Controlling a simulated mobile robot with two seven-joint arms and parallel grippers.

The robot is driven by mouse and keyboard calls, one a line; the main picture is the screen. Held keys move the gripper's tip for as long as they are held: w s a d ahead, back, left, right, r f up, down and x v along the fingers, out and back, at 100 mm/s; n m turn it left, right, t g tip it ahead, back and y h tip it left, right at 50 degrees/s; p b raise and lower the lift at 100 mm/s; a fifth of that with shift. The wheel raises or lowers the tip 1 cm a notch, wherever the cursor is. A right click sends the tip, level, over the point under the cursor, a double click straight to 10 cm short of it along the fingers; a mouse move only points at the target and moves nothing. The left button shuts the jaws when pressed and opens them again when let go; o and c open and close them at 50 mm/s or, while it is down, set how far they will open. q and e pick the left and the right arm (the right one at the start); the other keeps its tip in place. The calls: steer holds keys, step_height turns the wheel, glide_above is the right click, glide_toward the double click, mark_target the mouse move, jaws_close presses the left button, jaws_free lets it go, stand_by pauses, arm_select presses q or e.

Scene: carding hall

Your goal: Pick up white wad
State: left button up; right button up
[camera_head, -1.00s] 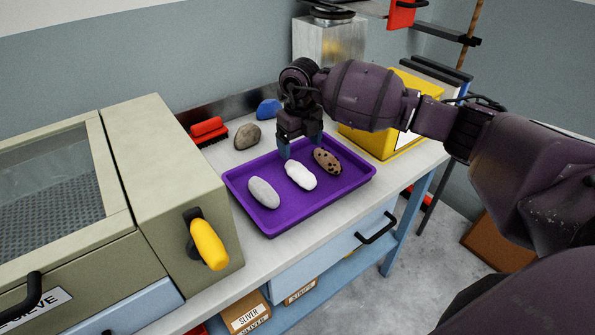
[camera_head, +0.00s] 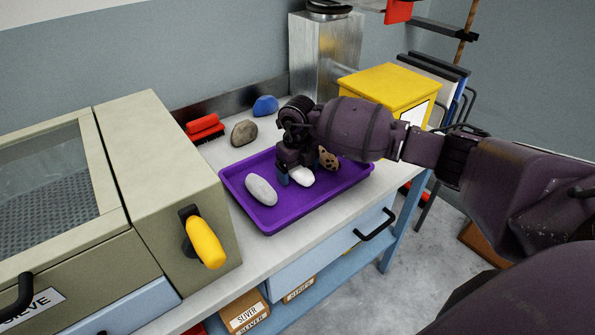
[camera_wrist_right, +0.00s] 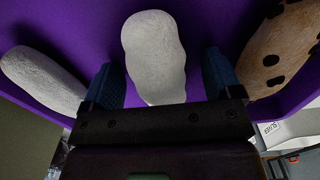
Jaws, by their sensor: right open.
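The white wad (camera_head: 301,176) lies on the purple tray (camera_head: 268,226), between a pale grey wad (camera_head: 261,190) and a brown wad with dark spots (camera_head: 328,158). My right gripper (camera_head: 297,178) is low over the tray at the white wad, and hides its far part in the head view. In the right wrist view, the white wad (camera_wrist_right: 154,55) lies between the two blue fingertips of the open right gripper (camera_wrist_right: 163,85), with gaps on both sides. The grey wad (camera_wrist_right: 42,80) and spotted wad (camera_wrist_right: 283,52) lie outside the fingers. My left gripper is not in view.
A beige machine with a yellow handle (camera_head: 205,243) stands left of the tray. A brown stone-like lump (camera_head: 244,133), a blue lump (camera_head: 265,106) and a red brush (camera_head: 204,125) lie behind it. A yellow box (camera_head: 390,86) stands at the back right, behind my right arm.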

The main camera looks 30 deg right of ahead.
steer(key=shift+c, duration=0.4)
steer(key=c, duration=0.9)
